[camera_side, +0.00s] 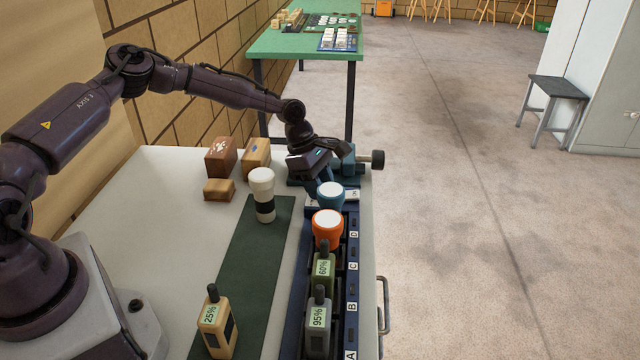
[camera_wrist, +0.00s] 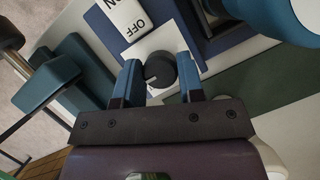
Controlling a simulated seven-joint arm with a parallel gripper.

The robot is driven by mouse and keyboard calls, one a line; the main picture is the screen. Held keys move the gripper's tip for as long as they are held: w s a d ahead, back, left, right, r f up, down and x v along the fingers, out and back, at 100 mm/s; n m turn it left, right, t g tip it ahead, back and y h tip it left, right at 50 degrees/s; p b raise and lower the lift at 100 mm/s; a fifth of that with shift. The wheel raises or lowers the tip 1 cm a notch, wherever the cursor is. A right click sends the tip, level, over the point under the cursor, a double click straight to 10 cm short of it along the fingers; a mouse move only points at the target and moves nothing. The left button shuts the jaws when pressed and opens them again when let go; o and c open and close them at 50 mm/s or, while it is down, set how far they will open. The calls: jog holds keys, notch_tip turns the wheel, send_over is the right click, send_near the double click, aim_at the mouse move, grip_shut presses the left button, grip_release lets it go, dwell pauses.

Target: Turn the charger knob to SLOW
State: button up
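The charger knob (camera_wrist: 160,70) is a small dark round knob on a white plate (camera_wrist: 181,40) in the wrist view. A faint pale mark shows on it, but I cannot read which setting it points to. My gripper (camera_wrist: 158,68) has its two blue fingers on either side of the knob, apart, with little or no gap; contact is unclear. In the side view my gripper (camera_side: 322,182) reaches down at the far end of the charger (camera_side: 297,325), a dark blue rack, and hides the knob there.
A white ON/OFF switch (camera_wrist: 128,18) lies beside the knob plate. A blue-topped device (camera_side: 331,194) and an orange one (camera_side: 327,228) stand close by in the rack. A teal vise (camera_side: 349,160) is behind. A white-topped device (camera_side: 262,190) stands on the green mat (camera_side: 245,275).

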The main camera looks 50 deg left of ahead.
jog(key=shift+c, duration=0.9)
jog(key=shift+n, duration=0.3)
jog(key=n+t, duration=0.1)
jog(key=n, duration=0.2)
jog(key=n+t+y, duration=0.1)
jog(key=n, duration=0.2)
jog(key=shift+d, duration=0.1)
jog(key=n+y, duration=0.1)
jog(key=n, duration=0.2)
jog(key=n+t+y, duration=0.1)
jog(key=n+y, duration=0.1)
jog(key=n, duration=0.1)
jog(key=shift+s+d+n, duration=0.1)
jog(key=shift+n, duration=0.3)
jog(key=o, duration=0.9)
